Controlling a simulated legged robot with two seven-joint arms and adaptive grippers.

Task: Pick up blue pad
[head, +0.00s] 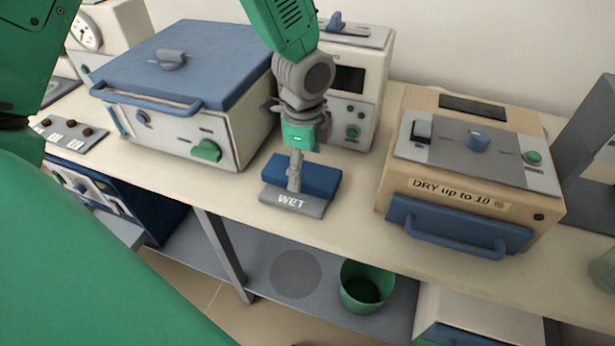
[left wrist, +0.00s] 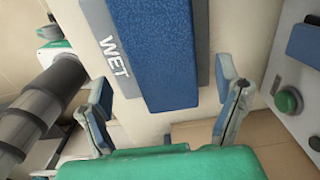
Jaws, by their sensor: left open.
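The blue pad (head: 318,178) lies on a grey base marked WET (head: 285,200), on the bench between the furnaces. In the left wrist view the blue pad (left wrist: 158,50) runs down from the top edge, with the grey WET base (left wrist: 99,22) showing along its sides. My left gripper (head: 294,182) is above the pad, and its fingers hide part of the pad in the head view. In the left wrist view its two fingers are spread wide, one to each side of the pad's near end, with nothing held between them. I cannot tell whether the fingers touch the base. My right gripper is not in view.
A blue-lidded furnace (head: 225,85) stands left of the pad, a white device (head: 357,80) behind it. A tan oven marked DRY up to 10 % (head: 465,200) stands to the right. A green bin (head: 366,290) is below. Some bench is clear in front of the pad.

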